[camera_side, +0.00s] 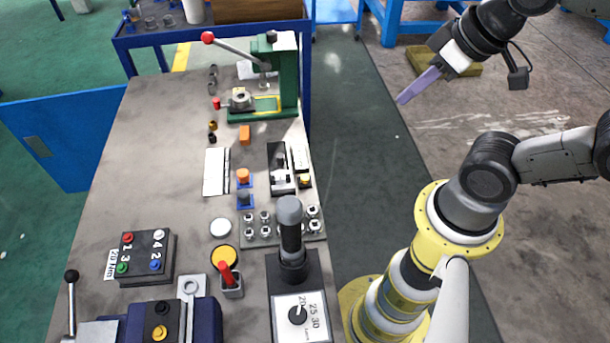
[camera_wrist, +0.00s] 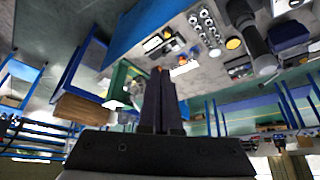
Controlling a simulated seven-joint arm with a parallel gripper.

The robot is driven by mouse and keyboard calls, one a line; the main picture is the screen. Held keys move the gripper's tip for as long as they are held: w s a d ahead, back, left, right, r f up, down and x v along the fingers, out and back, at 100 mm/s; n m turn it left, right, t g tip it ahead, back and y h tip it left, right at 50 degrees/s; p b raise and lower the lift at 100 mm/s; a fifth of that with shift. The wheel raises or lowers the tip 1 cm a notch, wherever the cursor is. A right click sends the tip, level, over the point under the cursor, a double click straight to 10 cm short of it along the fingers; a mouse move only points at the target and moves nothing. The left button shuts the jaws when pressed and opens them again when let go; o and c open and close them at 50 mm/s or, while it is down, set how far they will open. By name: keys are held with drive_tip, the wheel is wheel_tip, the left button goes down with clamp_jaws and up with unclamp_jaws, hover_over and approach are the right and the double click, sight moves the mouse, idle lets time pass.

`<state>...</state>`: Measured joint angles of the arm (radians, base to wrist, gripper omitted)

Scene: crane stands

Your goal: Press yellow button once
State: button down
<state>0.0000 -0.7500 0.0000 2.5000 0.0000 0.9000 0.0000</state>
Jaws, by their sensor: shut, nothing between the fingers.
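A small yellow piece (camera_side: 304,181) is on a white unit at the table's right edge. Which of these the task means, I cannot tell. My gripper (camera_side: 402,100) is shut and empty, high to the right of the table. Its dark fingers (camera_wrist: 158,74) touch nothing.
A black box with numbered buttons (camera_side: 147,258) stands at front left. A tall dark cylinder (camera_side: 290,225) stands near the right edge. A green press (camera_side: 286,75) with a long lever is at the back. The table's left middle is bare.

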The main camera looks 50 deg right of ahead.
drive_tip(key=n+t, duration=0.4)
drive_tip(key=n, duration=0.4)
hover_over(305, 179)
wheel_tip(305, 179, down, 21)
drive_tip(key=shift+s+d+f, duration=0.1)
drive_tip(key=shift+s+d, duration=0.25)
drive_tip(key=shift+s, duration=0.05)
drive_tip(key=shift+f, duration=0.1)
drive_tip(key=shift+f, duration=4.3)
